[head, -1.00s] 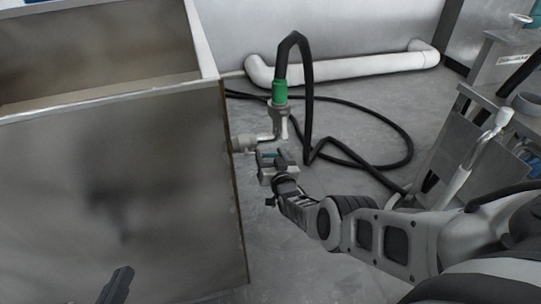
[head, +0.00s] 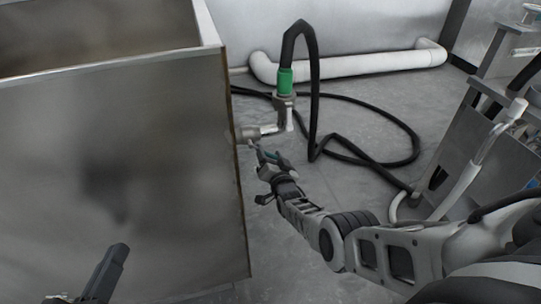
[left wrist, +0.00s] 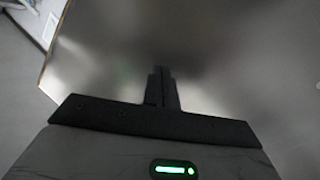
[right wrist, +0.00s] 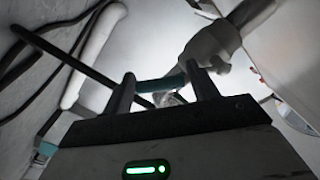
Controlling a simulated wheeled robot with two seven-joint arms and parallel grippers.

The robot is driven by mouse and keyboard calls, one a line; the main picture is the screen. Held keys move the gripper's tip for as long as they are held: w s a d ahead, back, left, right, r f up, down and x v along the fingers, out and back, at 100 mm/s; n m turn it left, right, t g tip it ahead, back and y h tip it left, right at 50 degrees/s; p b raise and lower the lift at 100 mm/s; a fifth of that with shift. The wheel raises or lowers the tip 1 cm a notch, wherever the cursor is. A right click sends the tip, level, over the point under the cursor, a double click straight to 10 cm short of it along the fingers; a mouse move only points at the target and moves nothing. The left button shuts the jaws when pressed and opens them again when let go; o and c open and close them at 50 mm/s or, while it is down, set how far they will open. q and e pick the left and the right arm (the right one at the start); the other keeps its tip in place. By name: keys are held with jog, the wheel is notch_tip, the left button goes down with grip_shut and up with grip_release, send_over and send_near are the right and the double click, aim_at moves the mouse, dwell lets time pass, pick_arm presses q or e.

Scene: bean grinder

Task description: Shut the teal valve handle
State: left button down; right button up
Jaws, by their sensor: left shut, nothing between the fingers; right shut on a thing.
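The teal valve handle (head: 266,154) is on the pipe valve (head: 256,133) by the tank's right edge, partly covered by my right gripper. In the right wrist view the teal handle (right wrist: 160,83) spans the space between the two fingers. My right gripper (head: 264,160) is shut on it, and it also shows in the right wrist view (right wrist: 162,88). My left gripper (head: 120,255) is shut and empty in front of the tank's front wall. Its fingers (left wrist: 162,84) are together in the left wrist view. The handle's exact angle is hard to tell.
The metal tank (head: 150,160) fills the left side. A black hose (head: 314,90) with a green collar (head: 285,82) rises from the valve and coils on the floor. A white pipe (head: 350,68) runs along the back. Metal equipment (head: 470,140) stands at right.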

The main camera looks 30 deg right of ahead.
jog(key=shift+f, duration=0.1)
pick_arm(q)
jog(key=shift+f, duration=0.1)
pick_arm(e)
jog(key=o, duration=1.3)
jog(key=shift+s, duration=0.1)
pick_arm(q)
jog(key=shift+r+p, duration=0.35)
jog(key=shift+p, duration=0.05)
pick_arm(e)
jog(key=shift+s+a+r, duration=0.1)
jog(key=shift+s+r, duration=0.1)
jog(key=shift+s, duration=0.05)
pick_arm(q)
jog(key=f+y+p, duration=0.1)
jog(key=p, duration=0.1)
jog(key=a+f+m+g+p, duration=0.1)
jog(key=p, duration=0.1)
jog(key=shift+s+m+y+p, duration=0.1)
jog(key=shift+m+y+p, duration=0.2)
jog(key=shift+y, duration=0.1)
jog(key=shift+a+f+g, duration=0.15)
jog(key=shift+f+g, duration=0.1)
jog(key=shift+g, duration=0.05)
pick_arm(e)
jog(key=v, duration=0.7)
jog(key=shift+f, duration=0.15)
